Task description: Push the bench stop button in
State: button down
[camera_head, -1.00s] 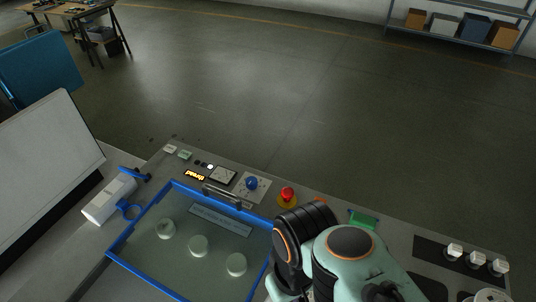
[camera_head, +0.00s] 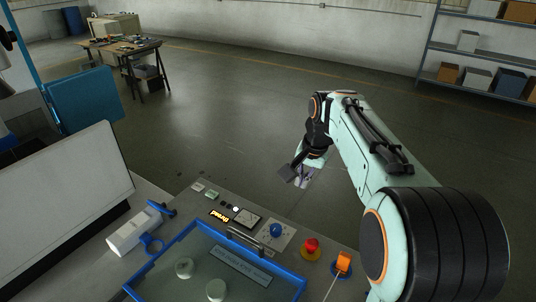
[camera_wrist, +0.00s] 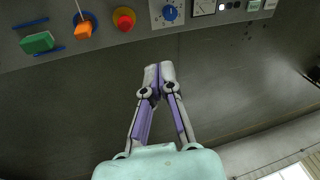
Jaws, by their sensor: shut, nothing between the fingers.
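The bench stop button is a red mushroom button (camera_head: 311,244) on a yellow base, on the grey panel along the bench's far edge. It also shows in the wrist view (camera_wrist: 124,18), top left of centre. My gripper (camera_head: 290,174) is beyond the far edge of the bench, with floor behind it in the head view. In the wrist view my gripper (camera_wrist: 159,68) has its fingertips together and empty, below the panel edge in the picture and apart from the button.
A blue knob (camera_head: 276,230) sits left of the button and an orange switch (camera_head: 343,262) right of it. A green rocker (camera_wrist: 38,42) shows in the wrist view. A blue-framed clear cover (camera_head: 190,240) lies nearer. The floor beyond is open.

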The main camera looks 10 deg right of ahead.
jog(key=w+d+f+m+g, duration=0.1)
jog(key=w+d+f, duration=0.2)
jog(key=d+f, duration=0.25)
jog(key=g, duration=0.1)
send_over(313, 242)
jog(key=s+d, duration=0.1)
jog(key=s, duration=0.1)
notch_tip(313, 242, down, 6)
jog(key=shift+w+d+f+m+y, duration=0.1)
jog(key=shift+m+y, duration=0.2)
jog(key=shift+m, duration=0.1)
jog(key=f, duration=0.4)
jog(key=w+f, duration=0.1)
jog(key=f, duration=0.4)
jog(key=a+f, duration=0.1)
jog(key=f, duration=0.3)
jog(key=shift+w+f, duration=0.25)
jog(key=shift+f, duration=0.15)
